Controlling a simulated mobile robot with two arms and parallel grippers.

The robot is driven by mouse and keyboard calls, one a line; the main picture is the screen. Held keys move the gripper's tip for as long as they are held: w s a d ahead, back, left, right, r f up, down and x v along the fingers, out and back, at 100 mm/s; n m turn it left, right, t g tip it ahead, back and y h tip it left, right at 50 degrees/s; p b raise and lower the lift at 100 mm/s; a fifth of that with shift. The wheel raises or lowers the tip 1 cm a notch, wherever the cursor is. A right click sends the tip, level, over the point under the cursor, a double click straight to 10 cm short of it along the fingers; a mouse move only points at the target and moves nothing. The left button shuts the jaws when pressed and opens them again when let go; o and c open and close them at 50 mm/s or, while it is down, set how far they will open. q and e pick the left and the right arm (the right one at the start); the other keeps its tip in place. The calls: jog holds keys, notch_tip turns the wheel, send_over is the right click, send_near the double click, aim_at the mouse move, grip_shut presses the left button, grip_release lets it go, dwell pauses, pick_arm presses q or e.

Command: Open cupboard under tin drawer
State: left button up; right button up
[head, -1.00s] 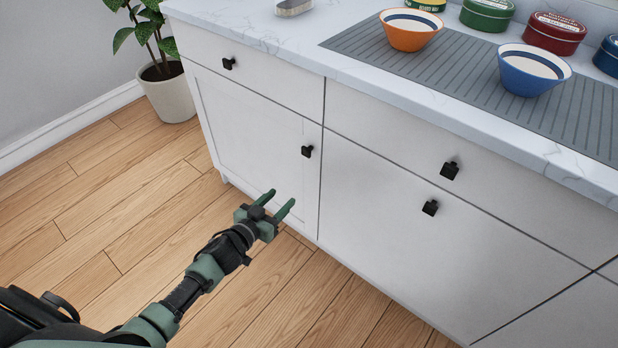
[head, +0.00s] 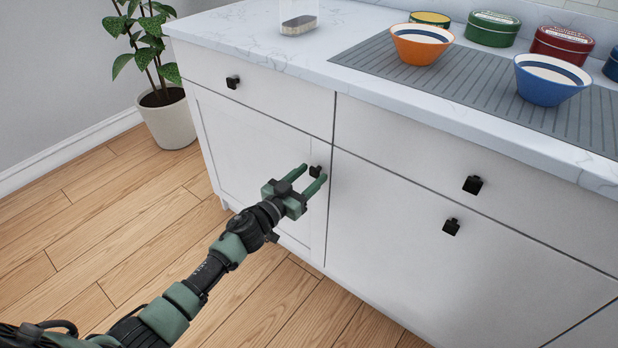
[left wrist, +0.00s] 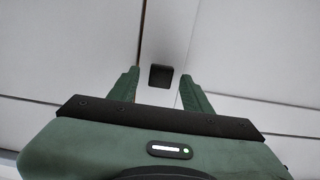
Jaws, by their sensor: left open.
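The white cupboard door (head: 232,150) is shut, under the left drawer (head: 275,93) with its black knob (head: 233,82). The door's black knob (head: 316,171) is near its upper right corner. My left gripper (head: 315,172) is open with its green fingertips at this knob, one on each side of it in the picture. In the left wrist view the knob (left wrist: 161,77) shows between and just beyond the open fingers. I cannot tell whether the fingers touch it. My right gripper is not in view.
The worktop holds a clear container (head: 299,18), an orange bowl (head: 421,45), a blue bowl (head: 551,80) and several tins. More black knobs (head: 473,185) are on the fronts to the right. A potted plant (head: 165,117) stands left of the cabinet. Wooden floor is clear in front.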

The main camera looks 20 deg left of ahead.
pick_arm(q)
grip_shut()
dwell(1.4)
